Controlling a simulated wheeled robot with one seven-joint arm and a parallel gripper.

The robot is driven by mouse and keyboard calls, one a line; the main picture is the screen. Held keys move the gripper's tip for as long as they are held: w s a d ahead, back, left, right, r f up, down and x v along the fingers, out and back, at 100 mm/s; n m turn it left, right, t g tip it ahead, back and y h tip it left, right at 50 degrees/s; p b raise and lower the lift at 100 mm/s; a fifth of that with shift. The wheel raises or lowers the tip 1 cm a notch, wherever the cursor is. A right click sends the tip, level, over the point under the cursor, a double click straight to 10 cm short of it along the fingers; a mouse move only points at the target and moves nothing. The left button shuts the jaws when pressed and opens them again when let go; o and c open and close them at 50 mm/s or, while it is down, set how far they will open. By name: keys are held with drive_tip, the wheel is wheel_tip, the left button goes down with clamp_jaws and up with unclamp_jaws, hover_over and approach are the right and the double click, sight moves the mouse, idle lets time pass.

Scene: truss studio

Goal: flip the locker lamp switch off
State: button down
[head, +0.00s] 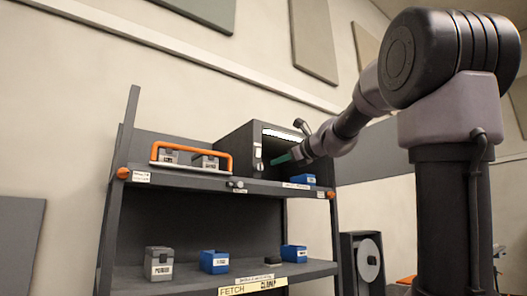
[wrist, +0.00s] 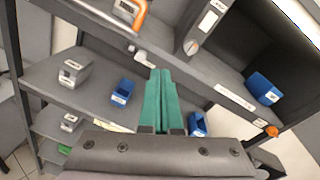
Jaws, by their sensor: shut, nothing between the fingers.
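The dark locker (head: 232,146) sits on the upper shelf with its front open. A lit white lamp strip (head: 282,134) runs along the top of its opening; the glow also shows in the wrist view (wrist: 298,17). A narrow pale switch plate (head: 257,151) is on the locker's left front post. In the wrist view the plate (wrist: 208,20) has a small round knob (wrist: 191,47) below it. My gripper (head: 274,161) has green fingers, shut and empty, and appears just right of the plate. In the wrist view the fingertips (wrist: 160,72) point below and left of the knob, apart from it.
An orange-handled carrier (head: 195,158) stands left of the locker. A small knob (head: 236,184) projects from the upper shelf's edge.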

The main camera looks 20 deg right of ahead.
sight(259, 150)
drive_tip(key=w+d+r+m+t, duration=0.2)
drive_tip(key=w+d+r+m, duration=0.1)
drive_tip(key=r, duration=0.4)
drive_tip(key=d+m, duration=0.1)
drive_tip(key=m, duration=0.1)
drive_tip(key=shift+w+d+m+t, duration=0.2)
drive_tip(key=shift+w+m+t, duration=0.1)
drive_tip(key=x, duration=1.3)
drive_tip(key=shift+w+f, duration=0.1)
drive_tip(key=shift+w, duration=0.05)
drive_tip(key=shift+w+a, duration=0.15)
drive_tip(key=shift+w, duration=0.25)
